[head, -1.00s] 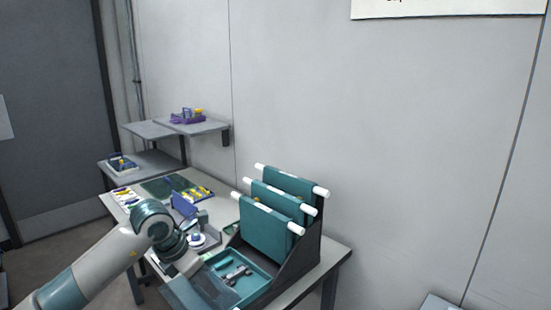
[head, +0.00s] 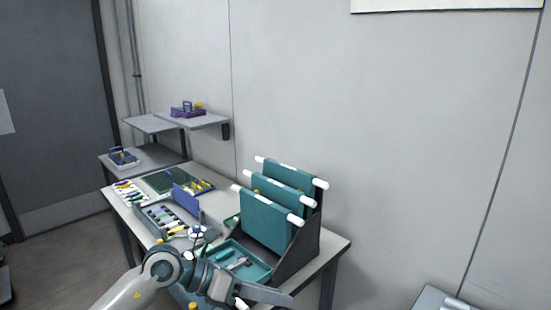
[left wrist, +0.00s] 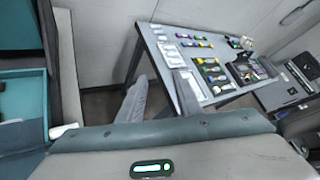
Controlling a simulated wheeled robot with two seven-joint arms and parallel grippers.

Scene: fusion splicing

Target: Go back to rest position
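My left arm reaches in from the bottom left of the head view, and its gripper (head: 262,293) is low in front of the workbench's near edge. In the left wrist view the two fingers of the left gripper (left wrist: 162,90) stand apart with nothing between them, so it is open and empty. My right gripper is in neither view.
The workbench (head: 328,252) holds a teal tray (head: 262,272), a dark rack with teal panels (head: 266,226) and a blue-lidded case (head: 186,199). Shelves (head: 150,125) stand behind it. Grey floor (head: 62,258) is free at left.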

